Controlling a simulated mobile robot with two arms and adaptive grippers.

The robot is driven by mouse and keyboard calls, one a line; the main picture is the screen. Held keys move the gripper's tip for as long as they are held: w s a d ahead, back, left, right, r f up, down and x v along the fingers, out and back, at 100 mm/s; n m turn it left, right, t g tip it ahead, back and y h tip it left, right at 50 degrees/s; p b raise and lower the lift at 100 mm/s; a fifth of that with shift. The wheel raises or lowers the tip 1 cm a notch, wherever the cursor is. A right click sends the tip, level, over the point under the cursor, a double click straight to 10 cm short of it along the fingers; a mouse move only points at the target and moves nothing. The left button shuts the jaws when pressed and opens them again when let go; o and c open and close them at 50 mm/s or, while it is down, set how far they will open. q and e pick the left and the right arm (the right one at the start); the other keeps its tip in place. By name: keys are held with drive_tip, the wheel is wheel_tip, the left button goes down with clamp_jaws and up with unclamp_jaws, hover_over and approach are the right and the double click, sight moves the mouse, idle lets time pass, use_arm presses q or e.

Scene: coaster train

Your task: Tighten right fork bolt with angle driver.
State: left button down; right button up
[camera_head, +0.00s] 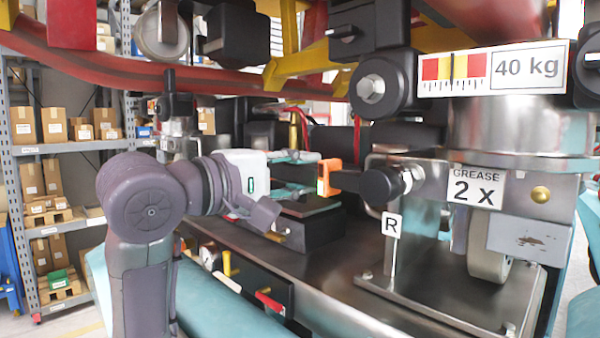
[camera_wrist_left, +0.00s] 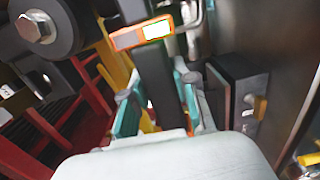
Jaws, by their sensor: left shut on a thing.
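My left gripper (camera_head: 298,173) comes in from the left, its teal fingers shut on the angle driver. The driver has an orange collar (camera_head: 328,177) and a black head (camera_head: 372,187) that points right, toward the fork. In the left wrist view, the driver's dark handle (camera_wrist_left: 158,75) stands between the teal fingers, below the orange band with a lit display. A metal hex piece (camera_head: 412,176) sits at the driver's end beside the steel right fork, by the "R" tag (camera_head: 391,226). I cannot tell whether the driver is seated on the bolt. My right gripper is not in view.
A "GREASE 2 x" label (camera_head: 474,188) is on the fork above a wheel (camera_head: 488,250). A dark block (camera_head: 290,228) lies below the gripper. Shelves (camera_head: 60,150) with boxes stand at left.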

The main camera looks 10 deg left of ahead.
use_arm(q)
drive_tip(key=shift+w+d+r, duration=0.1)
drive_tip(key=shift+r, duration=0.05)
drive_tip(key=shift+w+d, duration=0.2)
drive_tip(key=shift+w, duration=0.05)
drive_tip(key=shift+w+d, duration=0.15)
drive_tip(key=shift+w, duration=0.15)
drive_tip(key=shift+p, duration=0.45)
drive_tip(key=shift+w+d, duration=0.1)
drive_tip(key=shift+d, duration=0.05)
idle(1.0)
drive_tip(key=shift+w+d+p, duration=0.3)
drive_tip(key=shift+w+d, duration=0.1)
drive_tip(key=shift+w, duration=0.15)
idle(0.9)
idle(1.2)
drive_tip(key=shift+s+a, duration=0.1)
drive_tip(key=shift+s, duration=0.05)
